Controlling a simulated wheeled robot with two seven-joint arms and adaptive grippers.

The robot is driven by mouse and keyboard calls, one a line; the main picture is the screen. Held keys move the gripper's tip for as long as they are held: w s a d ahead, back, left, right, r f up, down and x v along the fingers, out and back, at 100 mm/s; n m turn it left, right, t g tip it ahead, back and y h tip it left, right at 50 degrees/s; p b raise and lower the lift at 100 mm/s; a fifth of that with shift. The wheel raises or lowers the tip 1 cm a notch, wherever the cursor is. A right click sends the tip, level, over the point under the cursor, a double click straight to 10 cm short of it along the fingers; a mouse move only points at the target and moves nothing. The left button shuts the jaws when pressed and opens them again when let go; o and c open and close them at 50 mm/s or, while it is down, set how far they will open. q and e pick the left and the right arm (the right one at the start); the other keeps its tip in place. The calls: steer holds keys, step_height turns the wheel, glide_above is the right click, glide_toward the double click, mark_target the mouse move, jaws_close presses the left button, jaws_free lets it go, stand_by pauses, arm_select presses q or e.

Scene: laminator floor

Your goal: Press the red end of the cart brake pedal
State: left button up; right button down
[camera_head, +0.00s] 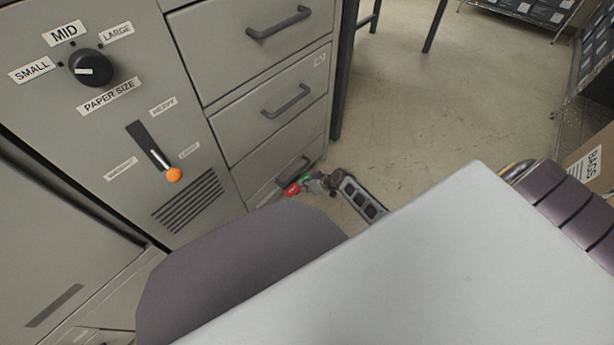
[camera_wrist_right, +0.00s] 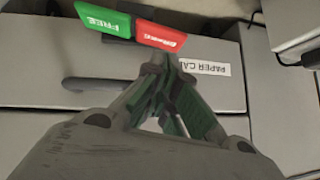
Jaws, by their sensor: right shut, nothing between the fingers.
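The brake pedal has a red end (camera_wrist_right: 162,36) and a green end marked FREE (camera_wrist_right: 104,20). In the head view the small red end (camera_head: 292,190) shows low by the bottom drawer, with green just beside it. My right gripper (camera_wrist_right: 161,64) is shut and empty. In the wrist view its fingertips are at the lower edge of the red end; I cannot tell whether they touch it. The right gripper also shows in the head view (camera_head: 313,186), small, beside the red end. My left gripper is not in view.
A grey cabinet with drawers (camera_head: 262,105), a paper size knob (camera_head: 91,68) and an orange-tipped lever (camera_head: 173,174) stands at left. A label starting PAPER CA (camera_wrist_right: 205,68) is close to the fingers. Clear floor (camera_head: 420,120) lies to the right. A box marked BAGS (camera_head: 590,160) is at far right.

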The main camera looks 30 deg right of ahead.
steer(key=b, duration=0.3)
glide_toward(288, 188)
steer(key=shift+w+f, duration=1.15)
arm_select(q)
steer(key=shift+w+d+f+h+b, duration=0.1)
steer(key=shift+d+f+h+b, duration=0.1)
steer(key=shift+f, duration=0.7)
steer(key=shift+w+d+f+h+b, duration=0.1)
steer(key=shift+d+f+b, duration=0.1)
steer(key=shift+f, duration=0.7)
arm_select(e)
steer(key=shift+w+a+f, duration=0.2)
steer(key=shift+a+f, duration=0.05)
steer(key=shift+a, duration=0.15)
steer(key=shift+w+a+f, duration=0.2)
steer(key=shift+w+a, duration=0.05)
steer(key=shift+a, duration=0.15)
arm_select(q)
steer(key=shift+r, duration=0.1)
